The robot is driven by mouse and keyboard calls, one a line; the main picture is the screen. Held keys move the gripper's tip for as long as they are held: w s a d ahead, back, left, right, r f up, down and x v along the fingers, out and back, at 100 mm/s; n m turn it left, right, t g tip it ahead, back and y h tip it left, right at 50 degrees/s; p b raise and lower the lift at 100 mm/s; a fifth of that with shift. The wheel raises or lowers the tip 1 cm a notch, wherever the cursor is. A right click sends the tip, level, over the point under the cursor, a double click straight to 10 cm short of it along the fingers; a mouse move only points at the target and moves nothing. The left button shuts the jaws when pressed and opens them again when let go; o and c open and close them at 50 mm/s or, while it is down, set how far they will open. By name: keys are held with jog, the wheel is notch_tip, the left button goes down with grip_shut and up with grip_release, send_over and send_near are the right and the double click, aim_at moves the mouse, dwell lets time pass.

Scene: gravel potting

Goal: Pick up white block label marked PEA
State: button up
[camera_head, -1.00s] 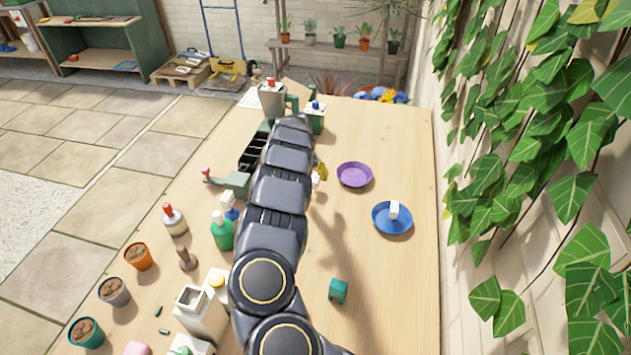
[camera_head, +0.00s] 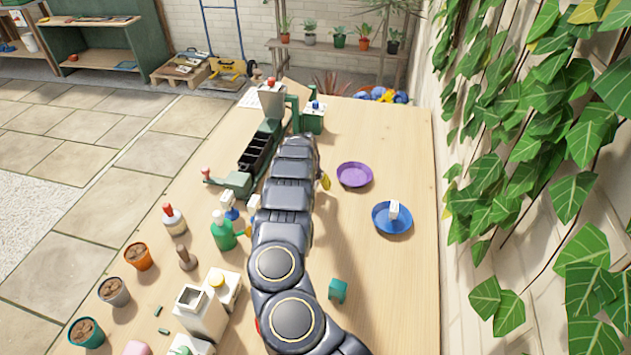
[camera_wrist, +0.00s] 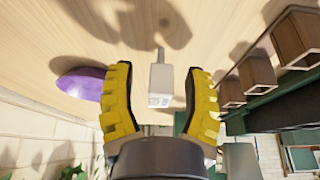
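A white block label (camera_wrist: 160,78) on a short thin stem lies between the two yellow fingers of my gripper (camera_wrist: 160,72) in the wrist view. Gaps show on both sides of it, so the gripper is open and not touching it. Small print shows on its near face, but I cannot read it. In the head view my arm hides this block and most of the gripper; one yellow finger (camera_head: 325,181) shows. Another white block (camera_head: 394,209) stands on the blue saucer (camera_head: 379,222). White blocks also show by the bottles (camera_head: 227,200) and beside my arm (camera_head: 254,202).
A purple saucer (camera_head: 354,175) lies right of my gripper; it also shows in the wrist view (camera_wrist: 80,85). A green machine with a black compartment tray (camera_head: 256,152) stands left. The table's right side is mostly clear.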

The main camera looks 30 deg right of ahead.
grip_shut()
